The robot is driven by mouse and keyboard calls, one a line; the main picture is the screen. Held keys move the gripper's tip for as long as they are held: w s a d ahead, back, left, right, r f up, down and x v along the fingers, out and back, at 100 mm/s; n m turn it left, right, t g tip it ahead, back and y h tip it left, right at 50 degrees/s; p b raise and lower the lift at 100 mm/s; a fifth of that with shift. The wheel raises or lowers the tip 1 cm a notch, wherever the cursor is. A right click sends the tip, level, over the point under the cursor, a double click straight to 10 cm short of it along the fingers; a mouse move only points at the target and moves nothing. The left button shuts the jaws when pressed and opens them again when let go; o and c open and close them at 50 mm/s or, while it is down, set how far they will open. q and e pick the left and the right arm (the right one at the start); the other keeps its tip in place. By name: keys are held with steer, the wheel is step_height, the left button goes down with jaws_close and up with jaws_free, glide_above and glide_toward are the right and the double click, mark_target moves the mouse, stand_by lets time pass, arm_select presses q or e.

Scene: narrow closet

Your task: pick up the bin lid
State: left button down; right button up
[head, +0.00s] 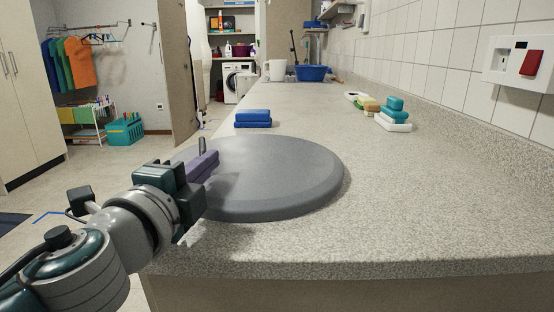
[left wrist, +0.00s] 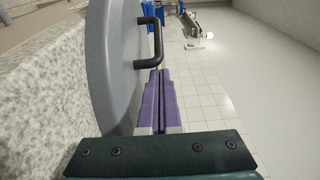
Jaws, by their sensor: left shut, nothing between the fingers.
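The bin lid (head: 275,175) is a large round grey disc lying flat on the speckled counter, and it fills the left part of the left wrist view (left wrist: 110,70). My right gripper is not in view.
The counter (head: 420,240) is bare in front and right of the lid. Blue folded cloths or sponges (head: 253,118) lie behind it. Stacked sponges or soaps (head: 393,112) lie near the tiled wall. A blue basin (head: 312,73) and white jug (head: 277,70) stand farther back.

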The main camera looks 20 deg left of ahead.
arm_select(q)
steer(key=shift+a, duration=0.1)
steer(key=a, duration=0.3)
steer(key=shift+w+a+b, duration=0.3)
steer(key=shift+a, duration=0.05)
steer(key=shift+d, duration=0.1)
steer(key=shift+s, duration=0.15)
